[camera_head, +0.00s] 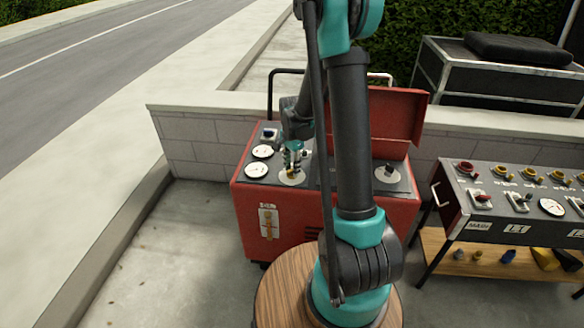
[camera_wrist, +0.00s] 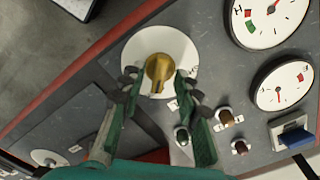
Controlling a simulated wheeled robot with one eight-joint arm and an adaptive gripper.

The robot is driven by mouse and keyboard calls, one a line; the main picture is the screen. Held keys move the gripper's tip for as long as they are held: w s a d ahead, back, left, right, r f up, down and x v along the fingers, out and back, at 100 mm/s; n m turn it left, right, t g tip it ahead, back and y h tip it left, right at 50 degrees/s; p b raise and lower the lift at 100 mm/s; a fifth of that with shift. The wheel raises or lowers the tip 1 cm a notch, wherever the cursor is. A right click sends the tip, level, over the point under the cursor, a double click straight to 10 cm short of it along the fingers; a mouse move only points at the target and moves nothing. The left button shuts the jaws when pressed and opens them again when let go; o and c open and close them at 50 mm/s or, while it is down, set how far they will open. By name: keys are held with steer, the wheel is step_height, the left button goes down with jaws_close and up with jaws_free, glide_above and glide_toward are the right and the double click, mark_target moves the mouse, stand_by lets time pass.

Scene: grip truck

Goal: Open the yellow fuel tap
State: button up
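A yellow-gold knob (camera_wrist: 158,72) sits on a round white disc (camera_wrist: 190,62) on the grey panel. In the head view the disc (camera_head: 293,178) lies on top of the red machine, partly hidden by my gripper (camera_head: 292,166). In the wrist view my gripper (camera_wrist: 157,80) is open, with one finger on each side of the knob. I cannot tell whether the fingers touch it. A yellow handle (camera_head: 268,223) on a pale plate also shows on the machine's front. Its label is too small to read.
Two gauges (camera_wrist: 268,18) (camera_wrist: 282,87) and small switches (camera_wrist: 226,117) sit near the knob. The red machine (camera_head: 250,200) has its lid (camera_head: 395,115) raised. A control bench (camera_head: 515,190) with several knobs stands to the right. A low wall (camera_head: 195,140) runs behind.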

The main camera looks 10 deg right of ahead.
step_height(320, 180, up, 12)
stand_by(0.8)
